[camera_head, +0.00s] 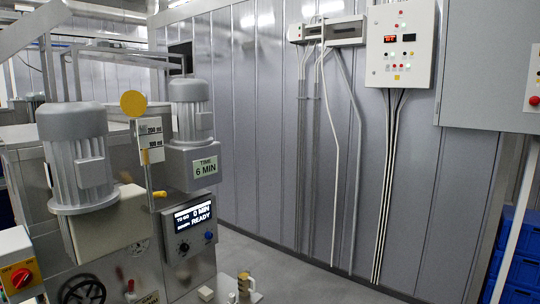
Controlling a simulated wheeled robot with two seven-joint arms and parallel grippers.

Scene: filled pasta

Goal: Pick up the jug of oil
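I cannot make out a jug of oil for certain. A small beige object with a handle-like loop (246,286) stands low at the bottom edge, right of the machine's front. It is too small to tell whether it is a jug. An upright gauge marked 200 ml and 100 ml (151,139) with a yellow disc (133,104) on top stands at the machine. Neither of my grippers is in view.
A steel machine (120,262) with two grey motors (75,155) fills the left. A control box (400,45) hangs on the panelled wall. Blue crates (520,262) stand at right. Grey floor shows between.

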